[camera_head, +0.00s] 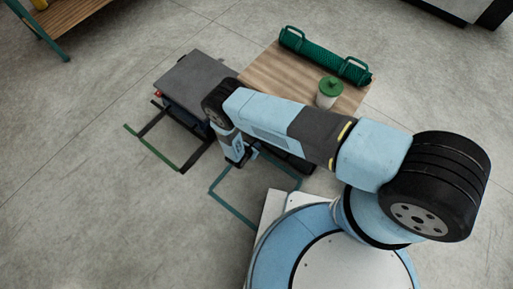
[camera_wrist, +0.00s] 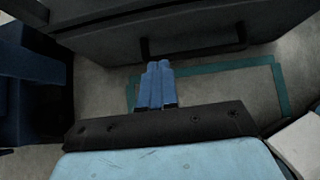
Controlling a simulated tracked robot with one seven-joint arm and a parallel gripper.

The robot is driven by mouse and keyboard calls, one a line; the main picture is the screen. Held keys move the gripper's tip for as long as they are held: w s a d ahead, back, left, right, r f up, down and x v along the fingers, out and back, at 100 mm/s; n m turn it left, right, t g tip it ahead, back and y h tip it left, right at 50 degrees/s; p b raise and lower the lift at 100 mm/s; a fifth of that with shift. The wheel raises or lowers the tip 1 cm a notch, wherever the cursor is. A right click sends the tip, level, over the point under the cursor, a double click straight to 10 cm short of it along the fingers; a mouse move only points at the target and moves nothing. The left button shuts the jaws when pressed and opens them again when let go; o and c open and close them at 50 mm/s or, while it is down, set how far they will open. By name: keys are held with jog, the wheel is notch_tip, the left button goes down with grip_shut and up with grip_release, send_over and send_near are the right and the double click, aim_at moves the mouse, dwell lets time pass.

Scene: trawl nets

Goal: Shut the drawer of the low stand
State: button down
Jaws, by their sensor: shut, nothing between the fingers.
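A low stand with a wooden top (camera_head: 268,72) is just beyond my arm, partly hidden by it. In the wrist view a dark front panel (camera_wrist: 195,28) with a black bar handle (camera_wrist: 195,46) spans the top; it appears to be this stand's drawer front. How far the drawer is out I cannot tell. My gripper (camera_head: 238,162) is low in front of the stands. In the wrist view my gripper's blue fingers (camera_wrist: 158,68) are shut and empty, pointing toward the panel just below the handle. Whether they touch it is unclear.
A green roll with handles (camera_head: 325,56) and a green-lidded jar (camera_head: 328,94) rest on the wooden top. A grey-topped unit (camera_head: 197,77) stands left of it. Teal (camera_head: 231,210) and black-and-green (camera_head: 153,150) outlines lie on the floor.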

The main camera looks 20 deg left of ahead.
jog(key=w+f, duration=0.1)
jog(key=w, duration=0.1)
jog(key=w+d+f, duration=0.1)
jog(key=w, duration=0.1)
jog(key=w+d+f, duration=0.1)
jog(key=w, duration=0.1)
jog(key=shift+d+f, duration=0.1)
jog(key=shift+d, duration=0.15)
jog(key=shift+w+d, duration=0.15)
jog(key=shift+w, duration=0.3)
jog(key=shift+w+d, duration=0.25)
jog(key=shift+w, duration=0.4)
jog(key=shift+w+d, duration=0.25)
jog(key=shift+w, duration=0.35)
